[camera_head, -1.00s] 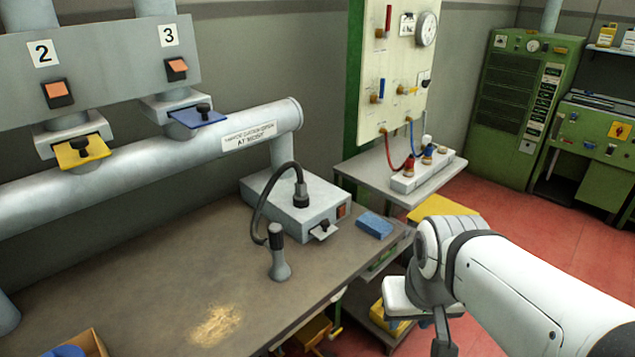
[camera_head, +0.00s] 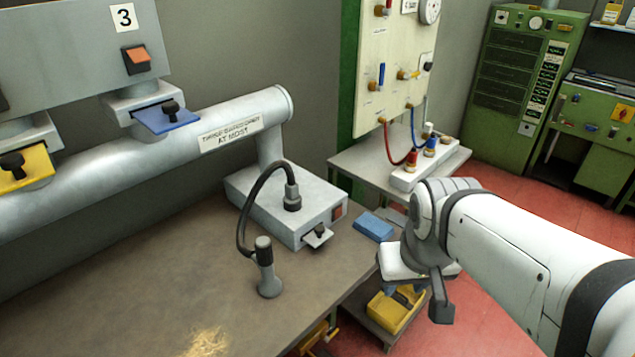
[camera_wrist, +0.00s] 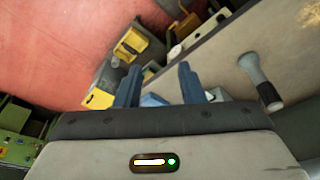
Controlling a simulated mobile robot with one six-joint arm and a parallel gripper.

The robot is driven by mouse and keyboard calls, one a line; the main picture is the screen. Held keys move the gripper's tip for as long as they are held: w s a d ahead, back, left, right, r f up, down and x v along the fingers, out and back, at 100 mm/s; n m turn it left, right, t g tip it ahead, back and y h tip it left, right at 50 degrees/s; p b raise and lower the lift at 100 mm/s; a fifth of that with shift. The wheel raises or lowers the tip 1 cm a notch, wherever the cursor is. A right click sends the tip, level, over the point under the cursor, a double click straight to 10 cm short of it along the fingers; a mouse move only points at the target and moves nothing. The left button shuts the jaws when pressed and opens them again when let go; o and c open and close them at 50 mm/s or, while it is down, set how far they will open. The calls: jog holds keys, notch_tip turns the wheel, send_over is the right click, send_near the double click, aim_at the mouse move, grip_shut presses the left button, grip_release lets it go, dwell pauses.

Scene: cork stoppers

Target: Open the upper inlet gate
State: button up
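Slide gates with black knobs sit on the grey ducting. A blue gate (camera_head: 167,117) is under the number 3 plate. A yellow gate (camera_head: 27,168) is at the left edge. A small pale gate (camera_head: 317,236) sticks out of the front of the grey box (camera_head: 272,212) on the bench. No label in view marks one as the upper inlet gate. My gripper (camera_head: 418,292) is right of the bench edge, apart from all the gates. In the wrist view my gripper (camera_wrist: 158,82) has its two blue-grey fingers apart with nothing between them.
A grey hose nozzle (camera_head: 267,270) stands on the bench (camera_head: 120,290), near some pale dust (camera_head: 207,342). A blue block (camera_head: 373,227) lies near the bench's right edge. A yellow bin (camera_head: 395,308) is below my gripper.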

jog(key=w+a+r+n, duration=0.15)
jog(key=w+n, duration=0.25)
jog(key=w, duration=0.5)
jog(key=n+g, duration=0.3)
jog(key=n, duration=1)
send_near(319, 227)
jog(key=shift+s+d+f+p, duration=0.15)
jog(key=shift+s+d+p, duration=0.15)
jog(key=shift+s, duration=0.1)
jog(key=shift+w+a+f, duration=0.25)
jog(key=shift+f, duration=0.3)
notch_tip(319, 227, down, 7)
jog(key=shift+f+p, duration=0.1)
jog(key=shift+p, duration=0.3)
grip_shut()
